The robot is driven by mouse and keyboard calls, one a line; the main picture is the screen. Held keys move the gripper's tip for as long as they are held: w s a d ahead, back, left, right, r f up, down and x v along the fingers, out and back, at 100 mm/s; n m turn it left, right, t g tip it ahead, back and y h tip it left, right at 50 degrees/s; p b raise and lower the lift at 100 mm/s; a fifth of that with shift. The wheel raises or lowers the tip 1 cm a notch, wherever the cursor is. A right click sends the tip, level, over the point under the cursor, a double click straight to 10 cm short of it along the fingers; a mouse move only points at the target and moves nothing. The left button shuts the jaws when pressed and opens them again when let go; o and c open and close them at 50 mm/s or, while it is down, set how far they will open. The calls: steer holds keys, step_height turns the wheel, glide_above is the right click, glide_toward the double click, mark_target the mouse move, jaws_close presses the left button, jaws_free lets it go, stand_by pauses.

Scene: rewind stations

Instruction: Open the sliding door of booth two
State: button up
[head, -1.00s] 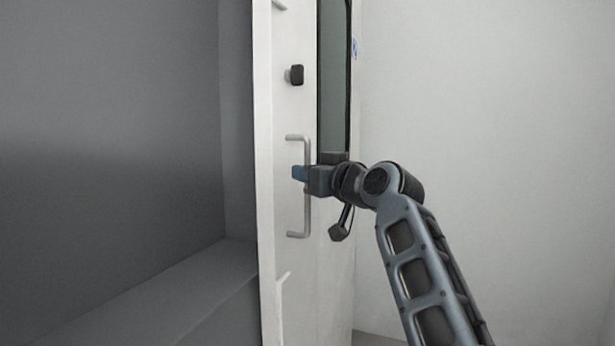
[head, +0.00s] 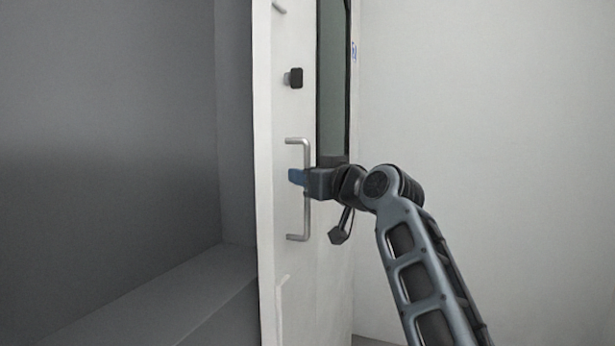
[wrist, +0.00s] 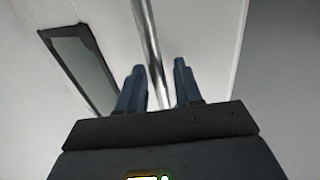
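The white sliding door (head: 283,215) stands in the middle of the head view, with a tall dark window at its upper right. A silver vertical bar handle (head: 306,222) is fixed to it. My gripper (head: 297,177) is at the handle's middle height. In the wrist view the handle (wrist: 146,25) runs down between the two blue fingers of my gripper (wrist: 158,75). A gap shows on each side of the bar, so the fingers are open around it and not closed on it. No booth number is readable.
A black knob (head: 296,78) sits on the door above the handle. A dark grey wall (head: 110,130) with a grey ledge (head: 165,290) below lies left of the door. A plain pale wall (head: 480,120) fills the right. A small blue sign (head: 353,51) is beside the window.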

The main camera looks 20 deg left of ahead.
steer(key=v, duration=0.7)
steer(key=shift+s+d, duration=0.25)
steer(key=shift+d, duration=0.05)
